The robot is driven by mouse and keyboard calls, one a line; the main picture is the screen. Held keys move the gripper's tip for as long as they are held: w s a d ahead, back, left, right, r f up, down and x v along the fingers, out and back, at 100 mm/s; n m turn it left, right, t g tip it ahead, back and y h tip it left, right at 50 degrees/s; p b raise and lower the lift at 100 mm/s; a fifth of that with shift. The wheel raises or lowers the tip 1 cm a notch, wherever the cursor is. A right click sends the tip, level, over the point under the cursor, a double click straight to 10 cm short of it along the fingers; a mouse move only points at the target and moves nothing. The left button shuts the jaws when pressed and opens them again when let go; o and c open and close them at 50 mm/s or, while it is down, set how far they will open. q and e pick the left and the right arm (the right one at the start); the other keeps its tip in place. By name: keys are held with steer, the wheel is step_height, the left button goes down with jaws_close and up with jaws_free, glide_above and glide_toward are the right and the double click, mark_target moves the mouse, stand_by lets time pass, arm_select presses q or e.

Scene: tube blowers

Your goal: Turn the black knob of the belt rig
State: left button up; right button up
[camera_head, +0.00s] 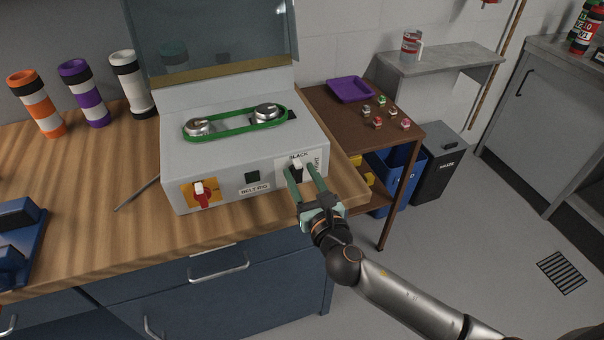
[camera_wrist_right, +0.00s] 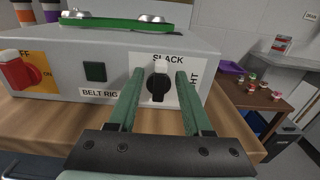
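The belt rig (camera_head: 240,150) is a grey box on the wooden bench, with a green belt (camera_head: 236,124) around two metal pulleys on top. Its black knob (camera_wrist_right: 158,88) has a white pointer mark at the top, toward the word SLACK, and sits on a white label at the front's right end. My right gripper (camera_head: 306,174) is in front of this label. In the right wrist view its two green fingers (camera_wrist_right: 158,82) are apart, one on each side of the knob, with a gap to each side. My left gripper is not in view.
A red switch (camera_head: 203,194) on a yellow plate and a dark green square (camera_head: 251,177) are on the rig's front. A raised clear cover (camera_head: 215,40) stands above the rig. A brown side table (camera_head: 330,103) with a purple tray (camera_head: 350,89) is to the right.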

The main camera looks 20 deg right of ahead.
jaws_close()
stand_by(0.3)
stand_by(0.4)
steer(key=m, duration=0.2)
steer(key=d+m, duration=0.1)
steer(key=m, duration=0.1)
steer(key=shift+f+m, duration=0.1)
steer(key=shift+m, duration=0.2)
steer(key=m, duration=0.3)
steer(key=m+b, duration=0.1)
steer(key=shift+d+f+m, duration=0.3)
steer(key=shift+d, duration=0.1)
steer(key=m, duration=0.4)
steer(key=shift+w+d+f+m+b, duration=0.1)
steer(key=shift+d+f+m+b, duration=0.2)
steer(key=shift+f, duration=0.1)
steer(key=m, duration=0.4)
steer(key=shift+f, duration=0.35)
